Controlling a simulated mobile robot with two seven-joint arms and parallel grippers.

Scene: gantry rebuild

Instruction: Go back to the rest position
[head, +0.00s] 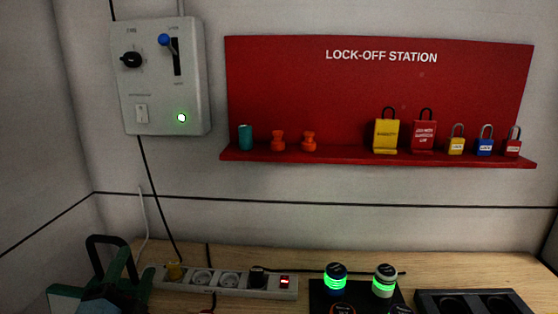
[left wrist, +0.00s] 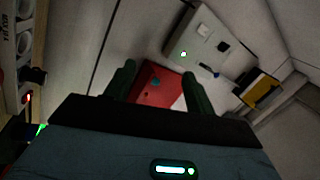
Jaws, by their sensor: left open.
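My left gripper (head: 108,272) is at the lower left corner of the head view, partly cut off by the bottom edge. It is beside the left end of the power strip and overlaps the bench in the picture. In the left wrist view its two dark green fingers (left wrist: 160,82) stand apart with nothing between them. Beyond them, the red lock-off board (left wrist: 152,84) and the grey control box (left wrist: 210,45) show at a distance. My right gripper is not in view.
A red lock-off station (head: 300,90) with padlocks and tags hangs on the wall, right of a grey switch box (head: 190,80). On the wooden bench (head: 450,262) are a power strip (head: 228,293), two green-lit buttons (head: 335,283) and a black tray (head: 425,300).

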